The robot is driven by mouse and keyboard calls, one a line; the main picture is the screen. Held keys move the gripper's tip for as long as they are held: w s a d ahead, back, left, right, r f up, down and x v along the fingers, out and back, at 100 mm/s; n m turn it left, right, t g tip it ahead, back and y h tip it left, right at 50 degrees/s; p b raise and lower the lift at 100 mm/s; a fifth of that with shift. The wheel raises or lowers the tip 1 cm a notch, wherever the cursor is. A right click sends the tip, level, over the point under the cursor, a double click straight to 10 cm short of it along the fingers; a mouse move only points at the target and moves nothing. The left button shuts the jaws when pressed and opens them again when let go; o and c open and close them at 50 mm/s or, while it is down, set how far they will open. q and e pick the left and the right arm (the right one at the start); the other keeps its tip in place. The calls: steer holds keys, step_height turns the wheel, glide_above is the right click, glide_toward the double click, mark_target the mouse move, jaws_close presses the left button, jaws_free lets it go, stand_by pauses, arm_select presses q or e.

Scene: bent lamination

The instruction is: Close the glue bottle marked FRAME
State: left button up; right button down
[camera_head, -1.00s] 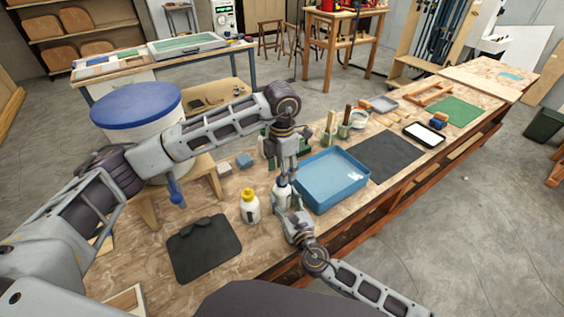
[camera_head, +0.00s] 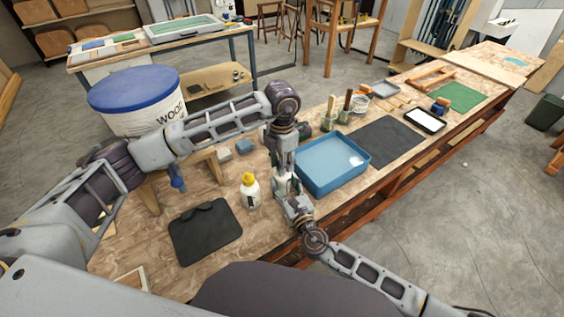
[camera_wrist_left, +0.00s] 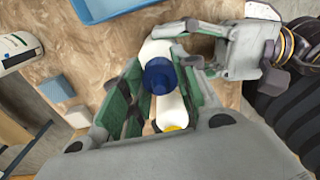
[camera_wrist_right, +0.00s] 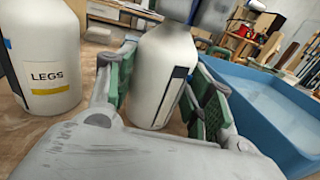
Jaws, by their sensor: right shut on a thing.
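A white glue bottle (camera_wrist_right: 160,75) stands upright between the fingers of my right gripper (camera_wrist_right: 160,95), which is shut on its body. Its label is turned away, so I cannot read the marking. A dark blue cap (camera_wrist_left: 160,76) shows above this bottle in the left wrist view. My left gripper (camera_wrist_left: 160,85) comes down from above with its fingers apart on both sides of the cap. I cannot tell whether the cap is seated on the neck. A second white bottle (camera_wrist_right: 42,65), marked LEGS, stands close by; a yellow-capped bottle (camera_head: 250,190) shows in the head view.
A blue tray (camera_head: 333,185) lies close to the right of the grippers. A black mat (camera_head: 205,245) lies at the near left. Small blue-grey blocks (camera_head: 244,146) and a large blue-lidded bucket (camera_head: 135,82) stand farther left. Brushes (camera_head: 346,105) stand behind the tray.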

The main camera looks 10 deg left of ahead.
arm_select(q)
jaws_close()
steer(key=o, duration=0.7)
jaws_free()
steer(key=shift+r, duration=0.1)
step_height(320, 180, up, 12)
arm_select(e)
steer(key=c, duration=0.5)
jaws_free()
